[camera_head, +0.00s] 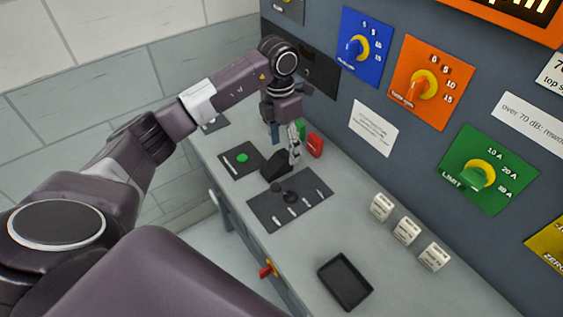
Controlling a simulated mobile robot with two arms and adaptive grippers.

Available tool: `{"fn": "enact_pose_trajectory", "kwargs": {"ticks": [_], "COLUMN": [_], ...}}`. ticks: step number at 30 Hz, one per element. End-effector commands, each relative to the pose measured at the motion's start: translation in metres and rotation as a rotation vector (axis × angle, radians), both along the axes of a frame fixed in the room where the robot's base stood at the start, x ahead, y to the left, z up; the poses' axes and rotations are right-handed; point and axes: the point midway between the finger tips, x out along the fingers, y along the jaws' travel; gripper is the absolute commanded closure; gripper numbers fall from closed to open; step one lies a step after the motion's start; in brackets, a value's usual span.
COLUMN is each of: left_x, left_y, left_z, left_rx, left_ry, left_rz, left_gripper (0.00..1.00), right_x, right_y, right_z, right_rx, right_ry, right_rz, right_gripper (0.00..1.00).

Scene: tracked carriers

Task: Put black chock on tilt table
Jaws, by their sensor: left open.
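A black wedge-like block (276,165), which looks like the black chock, sits on the grey bench between two dark plates. My left gripper (284,144) points down just above and behind it, with its fingers apart and nothing visibly held between them. The gripper partly overlaps the block's far side, so I cannot tell if they touch. A dark plate with white marks (265,209) lies just in front of the block, with small dark round pieces on it. A smaller dark plate with a green disc (228,171) lies to the left. I cannot tell which plate is the tilt table. My right gripper is out of view.
A red block (315,145) and a green piece (300,127) stand near the gripper by the panel. Several white labelled blocks (406,231) line the panel's foot. An empty black tray (344,282) lies at the front. The panel with knobs (425,85) rises close on the right.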

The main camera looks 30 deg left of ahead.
Motion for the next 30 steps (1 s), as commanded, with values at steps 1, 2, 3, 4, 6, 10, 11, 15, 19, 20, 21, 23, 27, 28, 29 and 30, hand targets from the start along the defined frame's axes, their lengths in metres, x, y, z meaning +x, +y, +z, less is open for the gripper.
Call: {"fn": "enact_pose_trajectory", "kwargs": {"ticks": [1, 2, 3, 4, 6, 10, 11, 15, 19, 20, 21, 23, 27, 28, 29, 30], "left_x": [-0.001, -0.002, -0.003, -0.004, -0.004, -0.004, -0.004, -0.003, -0.002, -0.002, -0.002, -0.001, -0.001, -0.001, -0.001, -0.001], "left_y": [0.009, 0.013, 0.017, 0.018, 0.018, 0.018, 0.018, 0.018, 0.018, 0.018, 0.018, 0.019, 0.019, 0.019, 0.019, 0.018], "left_z": [0.002, 0.002, 0.001, 0.0, -0.007, -0.021, -0.024, -0.042, -0.063, -0.066, -0.069, -0.072, -0.074, -0.074, -0.074, -0.074], "left_rx": [0.028, 0.04, 0.052, 0.055, 0.055, 0.053, 0.053, 0.051, 0.051, 0.05, 0.051, 0.051, 0.052, 0.052, 0.052, 0.052], "left_ry": [0.011, 0.017, 0.023, 0.025, 0.027, 0.026, 0.027, 0.028, 0.026, 0.025, 0.024, 0.022, 0.021, 0.021, 0.021, 0.021], "left_rz": [0.01, 0.016, 0.02, 0.022, 0.022, 0.021, 0.021, 0.021, 0.02, 0.02, 0.019, 0.019, 0.018, 0.018, 0.018, 0.018], "left_gripper": [0.44, 0.44, 0.44, 0.44, 0.44, 0.44, 0.44, 0.44, 0.44, 0.44, 0.44, 0.44, 0.44, 0.44, 0.44, 0.47], "right_x": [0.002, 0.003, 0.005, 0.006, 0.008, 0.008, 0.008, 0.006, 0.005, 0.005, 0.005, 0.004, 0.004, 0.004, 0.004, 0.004], "right_y": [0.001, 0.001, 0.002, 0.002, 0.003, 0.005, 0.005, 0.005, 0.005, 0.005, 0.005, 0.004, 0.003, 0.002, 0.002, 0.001], "right_z": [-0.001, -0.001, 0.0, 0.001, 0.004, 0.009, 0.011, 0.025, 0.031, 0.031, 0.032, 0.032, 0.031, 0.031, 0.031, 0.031], "right_rx": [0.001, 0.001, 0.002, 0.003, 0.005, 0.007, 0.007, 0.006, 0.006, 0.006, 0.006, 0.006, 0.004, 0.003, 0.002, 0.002], "right_ry": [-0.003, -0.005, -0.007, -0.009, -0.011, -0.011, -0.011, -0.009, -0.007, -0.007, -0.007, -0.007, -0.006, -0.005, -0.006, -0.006], "right_rz": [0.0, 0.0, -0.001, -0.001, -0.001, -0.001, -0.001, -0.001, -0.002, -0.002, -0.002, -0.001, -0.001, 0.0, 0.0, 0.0], "right_gripper": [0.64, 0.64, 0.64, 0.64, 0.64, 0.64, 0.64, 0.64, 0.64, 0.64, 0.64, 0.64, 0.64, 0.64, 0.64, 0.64]}}
